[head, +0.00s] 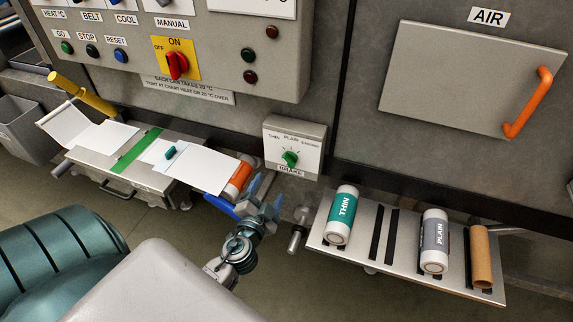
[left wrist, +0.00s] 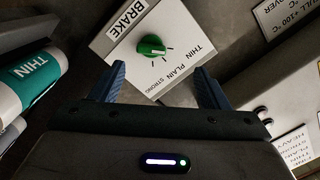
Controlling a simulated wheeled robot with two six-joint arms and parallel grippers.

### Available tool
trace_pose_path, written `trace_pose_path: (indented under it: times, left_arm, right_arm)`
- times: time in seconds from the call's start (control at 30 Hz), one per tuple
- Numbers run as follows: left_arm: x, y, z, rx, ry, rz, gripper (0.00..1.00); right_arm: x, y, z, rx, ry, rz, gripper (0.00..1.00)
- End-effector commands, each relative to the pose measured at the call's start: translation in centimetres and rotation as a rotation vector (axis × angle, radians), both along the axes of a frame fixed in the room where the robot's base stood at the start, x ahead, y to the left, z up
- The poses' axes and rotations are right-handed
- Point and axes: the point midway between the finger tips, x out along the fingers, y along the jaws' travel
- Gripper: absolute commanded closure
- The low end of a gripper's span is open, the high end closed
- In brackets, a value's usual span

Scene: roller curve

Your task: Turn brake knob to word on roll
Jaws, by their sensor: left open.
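The green brake knob (head: 290,158) sits on a white-faced box (head: 309,137) marked BRAKE, with THIN, PLAIN and STRONG around it. The knob also shows in the left wrist view (left wrist: 151,46); I cannot tell surely which word it points at. My left gripper (head: 266,190) is open and empty, below and left of the box, apart from the knob. In the left wrist view its blue fingers (left wrist: 161,76) stand either side, with the knob beyond them. An orange roll (head: 239,180) lies at the end of the paper strip; its word is not readable. My right gripper is not in view.
A shelf (head: 387,266) at right holds a teal THIN roll (head: 341,213), a grey PLAIN roll (head: 435,240) and a bare brown tube (head: 481,256). A control panel with a red switch (head: 177,65) is above left. An orange handle (head: 527,104) sticks out at right.

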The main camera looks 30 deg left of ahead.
Motion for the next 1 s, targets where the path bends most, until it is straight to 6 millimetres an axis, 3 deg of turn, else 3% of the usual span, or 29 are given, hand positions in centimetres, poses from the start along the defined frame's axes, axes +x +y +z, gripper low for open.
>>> trace_pose_path:
  times: [0.27, 0.7, 1.0]
  left_arm:
    - [1.9, -0.8, -0.1, 0.057, -0.012, -0.075, 0.31]
    - [9.3, 1.0, 0.0, 0.056, -0.011, -0.072, 0.31]
    - [11.3, 1.5, -0.3, 0.055, -0.01, -0.072, 0.31]
  right_arm:
    - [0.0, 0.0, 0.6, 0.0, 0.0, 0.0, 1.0]
    - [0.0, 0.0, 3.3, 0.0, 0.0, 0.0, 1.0]
    - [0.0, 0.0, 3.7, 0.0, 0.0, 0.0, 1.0]
